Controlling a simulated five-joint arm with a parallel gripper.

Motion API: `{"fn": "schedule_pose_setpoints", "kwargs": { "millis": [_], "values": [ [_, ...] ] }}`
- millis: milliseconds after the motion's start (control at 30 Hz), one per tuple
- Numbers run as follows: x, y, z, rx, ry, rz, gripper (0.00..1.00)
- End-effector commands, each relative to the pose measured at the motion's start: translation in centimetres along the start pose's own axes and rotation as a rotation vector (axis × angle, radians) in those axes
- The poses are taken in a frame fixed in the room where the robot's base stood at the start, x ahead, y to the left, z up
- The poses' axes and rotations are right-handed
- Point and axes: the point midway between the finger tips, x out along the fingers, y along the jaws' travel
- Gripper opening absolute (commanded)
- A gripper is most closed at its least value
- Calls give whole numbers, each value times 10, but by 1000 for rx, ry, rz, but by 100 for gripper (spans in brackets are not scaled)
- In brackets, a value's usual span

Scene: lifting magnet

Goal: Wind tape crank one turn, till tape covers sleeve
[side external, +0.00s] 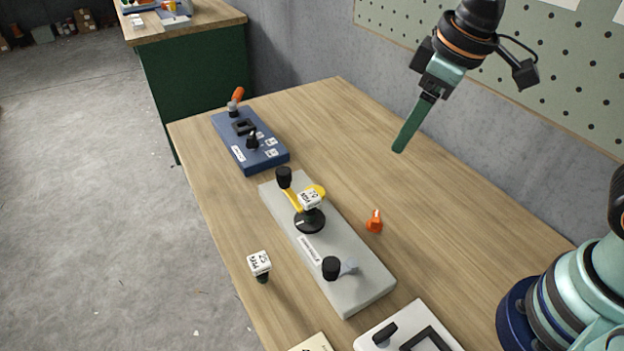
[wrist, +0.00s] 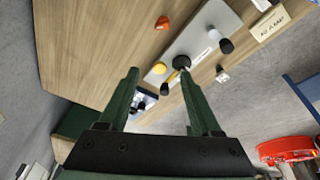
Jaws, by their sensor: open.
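A long grey base (side external: 350,272) lies on the table. On it are a yellow crank arm (side external: 291,199) with an upright black knob (side external: 284,177), a black disc (side external: 309,221) with a white labelled block above it, and a grey lever (side external: 348,266) with a black knob. The base (wrist: 207,18) and yellow part (wrist: 159,68) also show in the wrist view. I cannot tell which parts are the tape and sleeve. My gripper (side external: 400,148) hangs above the table, apart from the base; its green fingers (wrist: 160,74) are spread and empty in the wrist view.
A blue fixture (side external: 250,143) with an orange-handled lever stands at the far end. An orange piece (side external: 375,222) lies right of the base. A white labelled block (side external: 259,263) stands near the left edge. A white fixture (side external: 395,322) is in front. The table below my gripper is bare.

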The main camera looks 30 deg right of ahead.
Motion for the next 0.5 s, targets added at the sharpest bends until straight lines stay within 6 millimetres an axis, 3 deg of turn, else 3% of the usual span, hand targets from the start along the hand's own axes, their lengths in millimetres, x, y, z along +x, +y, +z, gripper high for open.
{"fn": "schedule_pose_setpoints", "kwargs": {
  "millis": [100, 300, 500],
  "values": [
    [19, -48, -17, -217, -87, -54, 65],
    [46, -117, -26, -511, -194, -113, 65],
    [60, -152, -23, -654, -246, -138, 65]
  ]
}}
